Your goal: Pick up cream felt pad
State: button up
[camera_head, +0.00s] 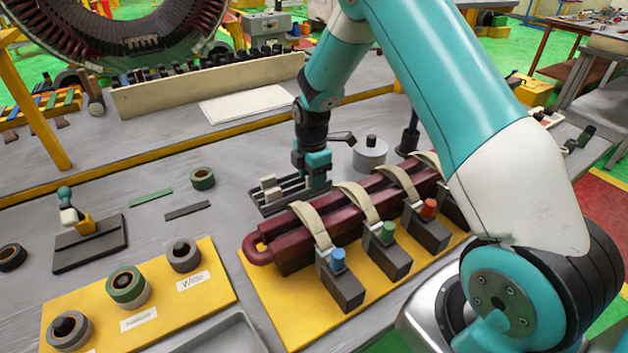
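Small cream pieces (269,188), which look like the felt pad, stand at the left part of a dark slotted rack (290,200) on the grey bench. I cannot tell whether they are one pad or several. My gripper (317,182) points down at the right end of the rack, to the right of the cream pieces and apart from them. Its fingertips are small and partly lost against the rack, so I cannot tell whether they are open or hold anything.
A dark red coil (300,230) with cream straps and clamps lies on a yellow board in front of the rack. A grey cylinder (370,154) stands to the right of my gripper. Tape rolls sit on a yellow board (205,300) at front left. A white sheet (245,104) lies behind.

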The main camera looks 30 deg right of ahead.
grip_shut()
jog(key=shift+r, duration=0.15)
